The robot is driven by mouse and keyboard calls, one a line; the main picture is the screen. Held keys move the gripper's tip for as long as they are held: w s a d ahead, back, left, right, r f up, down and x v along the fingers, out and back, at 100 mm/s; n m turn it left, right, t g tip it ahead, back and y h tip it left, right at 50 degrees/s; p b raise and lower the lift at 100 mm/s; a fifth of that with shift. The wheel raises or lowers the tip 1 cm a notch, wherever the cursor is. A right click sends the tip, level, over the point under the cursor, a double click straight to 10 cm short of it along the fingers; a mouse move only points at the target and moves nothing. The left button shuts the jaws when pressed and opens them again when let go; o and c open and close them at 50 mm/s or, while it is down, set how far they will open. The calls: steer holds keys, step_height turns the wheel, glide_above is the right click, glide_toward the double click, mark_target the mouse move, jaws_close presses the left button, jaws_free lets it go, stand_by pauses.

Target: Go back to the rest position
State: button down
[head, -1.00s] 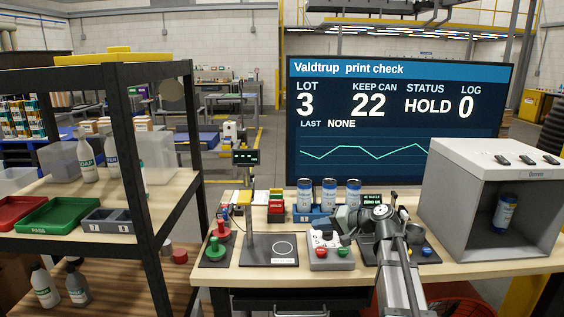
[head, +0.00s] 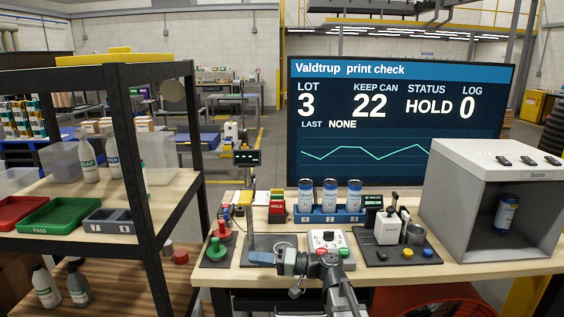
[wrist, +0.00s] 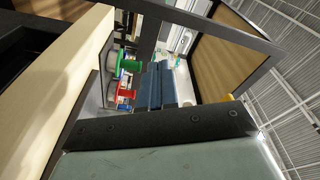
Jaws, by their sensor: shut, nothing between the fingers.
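My gripper (head: 258,258) is shut and empty, with its blue fingers pointing left over the front part of the bench (head: 470,264). It hangs in front of the dark plate with a white ring (head: 283,242) and hides part of that plate. In the wrist view the closed blue fingers (wrist: 158,86) fill the middle, with the green and red knobs beyond them.
Three blue-and-white cans (head: 330,196) stand in a blue rack behind the control box (head: 326,242). A grey booth (head: 450,205) with one can inside stands at right. Green and red knobs (head: 216,250) are at left, beside the dark shelf frame (head: 128,150).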

steer(key=s+d+f+m+g+h, duration=0.1)
steer(key=s+d+f+h, duration=0.3)
steer(key=f, duration=0.8)
steer(key=s+a+f+g+h, duration=0.1)
steer(key=s+f, duration=0.5)
steer(key=f, duration=0.6)
steer(key=s+d+f+m+g+h, duration=0.1)
steer(key=s+d+f+h, duration=0.3)
steer(key=f, duration=0.7)
steer(key=s+d+f+g+h, duration=0.2)
steer(key=s+d+f+h, duration=0.1)
steer(key=s+d+f, duration=0.2)
steer(key=s+d+f+m+g+h, duration=0.1)
steer(key=s+d+f, duration=0.5)
steer(key=s, duration=0.8)
steer(key=s+d+f+g+h, duration=0.3)
steer(key=s+d+f+h, duration=0.2)
steer(key=s+f, duration=0.4)
steer(key=shift+s+d+f+m, duration=0.3)
steer(key=shift+s+d+f, duration=0.1)
steer(key=shift+f, duration=0.1)
